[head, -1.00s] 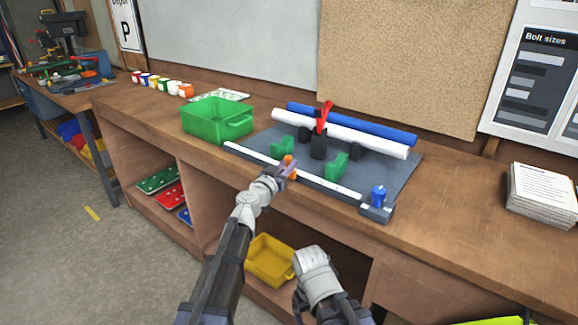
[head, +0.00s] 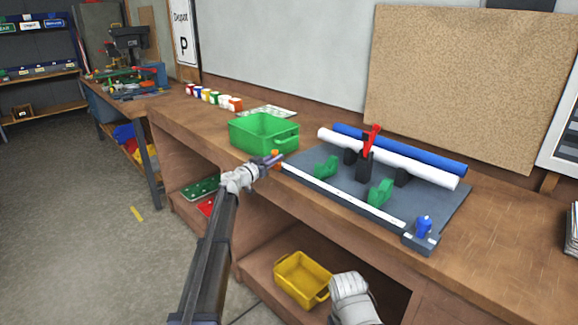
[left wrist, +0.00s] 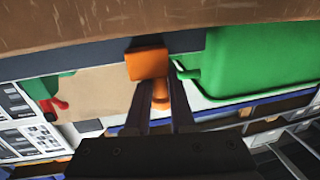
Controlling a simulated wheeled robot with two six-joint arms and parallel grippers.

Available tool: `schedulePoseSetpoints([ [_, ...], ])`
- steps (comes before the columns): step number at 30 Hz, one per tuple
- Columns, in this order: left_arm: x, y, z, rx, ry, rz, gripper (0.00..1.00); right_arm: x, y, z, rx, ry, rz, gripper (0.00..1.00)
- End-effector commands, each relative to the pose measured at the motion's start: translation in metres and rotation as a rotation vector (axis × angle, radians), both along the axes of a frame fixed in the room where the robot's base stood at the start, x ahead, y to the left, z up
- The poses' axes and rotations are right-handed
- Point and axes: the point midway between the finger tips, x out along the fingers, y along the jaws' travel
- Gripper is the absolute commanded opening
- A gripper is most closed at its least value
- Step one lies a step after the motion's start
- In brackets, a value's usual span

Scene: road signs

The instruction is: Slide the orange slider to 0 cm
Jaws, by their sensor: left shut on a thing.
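The orange slider (head: 275,154) is at the left end of the white rail (head: 345,196), which runs along the front edge of a grey board. My left gripper (head: 275,159) reaches it from the front. In the left wrist view the orange slider (left wrist: 147,64) shows a block and a narrower stem, with the dark fingers of my left gripper (left wrist: 162,98) shut on the stem. The fingers hide part of the slider in the head view. Scale marks are too small to read. My right gripper (head: 352,298) shows only partly at the bottom; its fingers are hidden.
A green bin (head: 262,134) stands just behind the rail's left end. The grey board (head: 445,212) carries green blocks, a red-handled clamp (head: 372,138), white and blue tubes and a blue knob (head: 424,226). A yellow bin (head: 302,280) sits on the shelf below.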

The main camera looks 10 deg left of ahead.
Motion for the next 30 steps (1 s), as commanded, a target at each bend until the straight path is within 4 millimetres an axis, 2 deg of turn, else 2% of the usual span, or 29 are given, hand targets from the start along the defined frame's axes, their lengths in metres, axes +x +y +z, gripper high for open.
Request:
schedulePoseSetpoints([
  [1, 0.008, 0.009, 0.000, -0.001, 0.000, 0.002, 0.00, 0.000, 0.000, 0.000, 0.000, 0.000, 0.000, 0.88],
  [6, 0.018, 0.023, 0.000, -0.001, 0.000, 0.002, 0.00, 0.000, 0.000, 0.000, 0.000, 0.000, 0.000, 0.88],
  [21, 0.022, 0.031, 0.001, -0.002, 0.000, 0.006, 0.00, 0.000, 0.000, 0.000, 0.000, 0.000, 0.000, 0.88],
  [22, 0.022, 0.031, 0.001, -0.003, -0.001, 0.007, 0.23, 0.000, 0.000, 0.000, 0.000, 0.000, 0.000, 0.88],
  [30, 0.022, 0.030, 0.000, -0.001, 0.000, 0.004, 0.52, 0.000, 0.000, 0.000, 0.000, 0.000, 0.000, 0.88],
])
